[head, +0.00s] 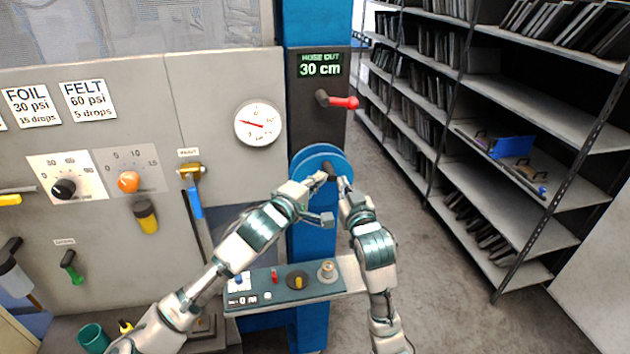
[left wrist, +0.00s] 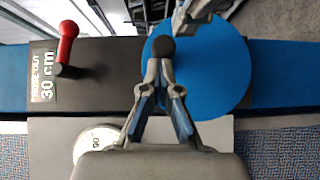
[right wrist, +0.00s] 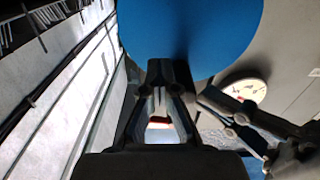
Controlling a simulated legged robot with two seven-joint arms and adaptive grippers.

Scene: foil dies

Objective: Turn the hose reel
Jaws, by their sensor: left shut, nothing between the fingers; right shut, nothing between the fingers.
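The blue round hose reel (head: 309,163) is mounted on the blue column below a display reading "HOSE OUT 30 cm" (head: 320,65). The reel also shows in the left wrist view (left wrist: 215,80) and the right wrist view (right wrist: 190,30). My left gripper (head: 322,178) is shut with its tips at a dark round knob (left wrist: 161,47) on the reel's face; I cannot tell if they touch. My right gripper (head: 343,182) is shut at the reel's lower right front, close beside the left one. The grippers hide part of the reel. A red-handled crank (head: 342,101) sits above the reel.
A small shelf with knobs (head: 255,296) juts out below my forearms. A grey panel with a gauge (head: 259,124), a blue-handled valve (head: 195,203) and dials stands at left. Tall metal shelves (head: 500,130) stand at right, with clear floor (head: 440,275) before them.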

